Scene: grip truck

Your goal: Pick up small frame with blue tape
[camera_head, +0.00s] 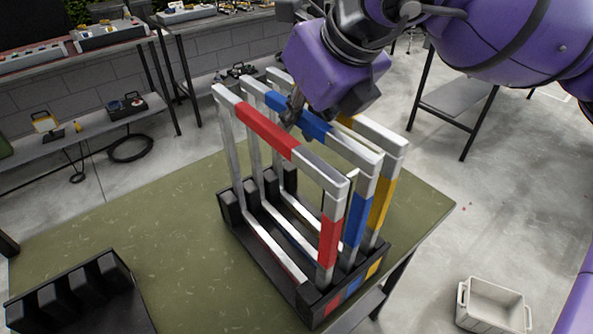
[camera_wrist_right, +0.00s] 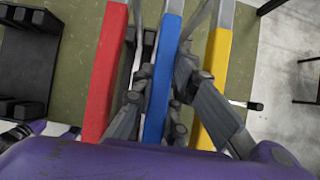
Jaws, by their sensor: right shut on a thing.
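The small frame with blue tape (camera_head: 355,210) stands upright in the middle slot of a black rack (camera_head: 312,300) on the green table. It is between a red-taped frame (camera_head: 330,240) and a yellow-taped frame (camera_head: 381,205). My right gripper (camera_head: 294,112) is at the blue tape of its top bar. In the right wrist view, the fingers of my right gripper (camera_wrist_right: 163,98) lie on both sides of the blue-taped bar (camera_wrist_right: 166,70) and are shut on it. The red and yellow bars run close on either side.
A second, empty black rack (camera_head: 82,300) stands at the left front of the green table (camera_head: 150,215). A grey bin (camera_head: 492,305) is on the floor at the right. Shelves and benches with tools line the back.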

